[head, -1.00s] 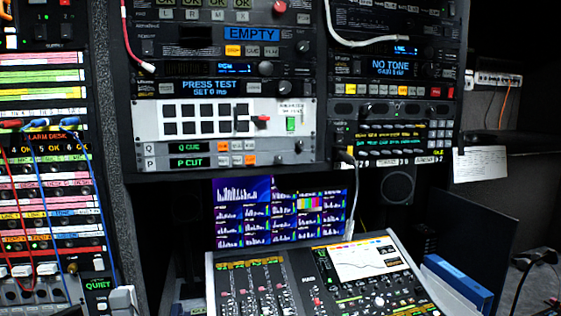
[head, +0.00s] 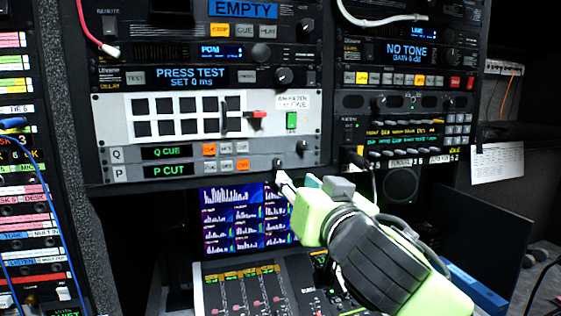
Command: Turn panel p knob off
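Panel P (head: 190,171) is the lower strip of the pale two-row unit in the rack. Its display reads "P CUT" in green, and one of its small buttons is lit orange. A small dark knob (head: 279,163), which looks like panel P's, is near the strip's right end. My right gripper (head: 285,180) comes in from the lower right, its fingertips just below and close to this knob. Contact is unclear, as is the finger gap. My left gripper is out of view.
Panel Q (head: 190,152), with its own knob (head: 302,146), sits directly above. A monitor (head: 235,215) and a mixing console (head: 250,285) lie below. A dangling cable (head: 372,180) hangs right of the gripper. Patch cords hang at the left.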

